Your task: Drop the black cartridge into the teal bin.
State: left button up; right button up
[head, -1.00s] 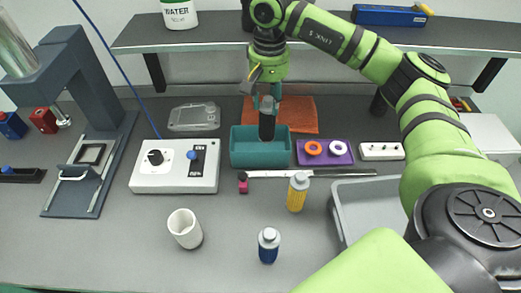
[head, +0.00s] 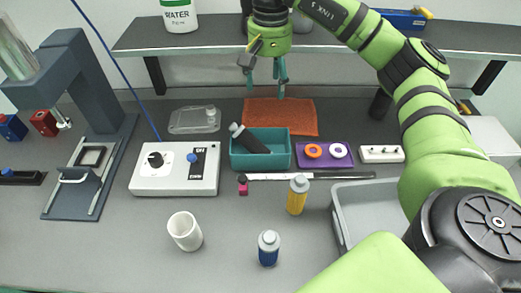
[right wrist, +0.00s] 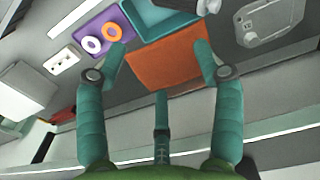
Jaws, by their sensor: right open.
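The black cartridge (head: 252,142) with a grey cap lies tilted in the teal bin (head: 260,161); its capped end rests up at the bin's back left rim. My right gripper (head: 264,90) is open and empty, raised above and behind the bin over the orange cloth. In the right wrist view its spread fingers (right wrist: 160,60) have nothing between them but the orange cloth (right wrist: 172,57) below, and part of the teal bin (right wrist: 155,20) shows at the top edge. My left gripper is not in view.
A purple tray (head: 345,160) with an orange and a white ring stands right of the bin. A white control box (head: 175,180) is on the left. Blue (head: 268,248) and yellow (head: 297,198) bottles stand in front. A shelf (head: 350,38) runs above.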

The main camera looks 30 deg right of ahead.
notch_tip(320, 180, up, 6)
jog(key=shift+f, duration=0.1)
dwell(0.6)
